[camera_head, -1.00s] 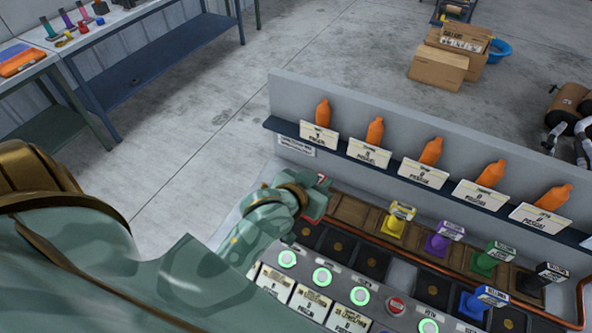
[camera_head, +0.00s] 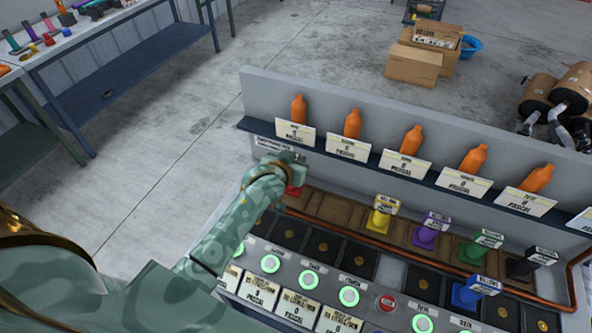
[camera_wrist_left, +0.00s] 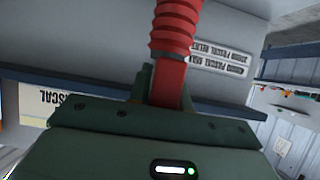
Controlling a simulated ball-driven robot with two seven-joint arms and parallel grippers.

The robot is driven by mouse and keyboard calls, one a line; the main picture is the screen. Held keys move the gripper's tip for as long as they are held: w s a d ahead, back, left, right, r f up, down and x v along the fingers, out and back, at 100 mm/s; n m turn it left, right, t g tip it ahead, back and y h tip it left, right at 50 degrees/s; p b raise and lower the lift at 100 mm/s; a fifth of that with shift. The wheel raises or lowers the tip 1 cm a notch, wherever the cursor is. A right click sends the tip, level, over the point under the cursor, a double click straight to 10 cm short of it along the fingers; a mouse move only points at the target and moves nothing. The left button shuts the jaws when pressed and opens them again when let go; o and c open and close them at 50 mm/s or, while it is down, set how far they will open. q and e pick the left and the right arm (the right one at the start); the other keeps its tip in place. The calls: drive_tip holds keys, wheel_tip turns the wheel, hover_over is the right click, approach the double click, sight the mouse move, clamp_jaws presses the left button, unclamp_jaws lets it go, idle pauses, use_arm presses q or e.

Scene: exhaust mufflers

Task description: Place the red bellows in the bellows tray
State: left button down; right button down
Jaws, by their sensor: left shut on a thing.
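My left gripper (camera_head: 288,168) is shut on the red bellows (camera_head: 294,190), at the left end of the wooden tray (camera_head: 336,210). Only a small red part of the bellows shows under the gripper in the head view. In the left wrist view, the ribbed red bellows (camera_wrist_left: 176,28) stands out from the jaws. I cannot tell whether it touches the tray. The tray holds a yellow bellows (camera_head: 379,219), a purple one (camera_head: 425,237), a green one (camera_head: 474,251) and a black one (camera_head: 520,267). My right gripper is not in view.
A blue bellows (camera_head: 465,296) stands on the dark pads in front of the tray. A shelf (camera_head: 350,155) with orange bottles and cards runs behind it. A copper pipe (camera_head: 400,244) runs along the tray. Lit green buttons (camera_head: 309,280) line the front panel.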

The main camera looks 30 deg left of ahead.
use_arm(q)
drive_tip(key=shift+w+f+b, duration=0.15)
drive_tip(key=shift+f+b, duration=0.15)
drive_tip(key=shift+f, duration=0.6)
drive_tip(key=shift+w+f+b, duration=0.15)
drive_tip(key=shift+f+b, duration=0.1)
drive_tip(key=shift+f, duration=0.65)
drive_tip(key=shift+f, duration=0.15)
drive_tip(key=c, duration=1.3)
unclamp_jaws()
drive_tip(key=shift+r, duration=0.25)
drive_tip(key=p+v, duration=0.3)
drive_tip(key=v, duration=0.9)
drive_tip(key=shift+s+f, duration=0.1)
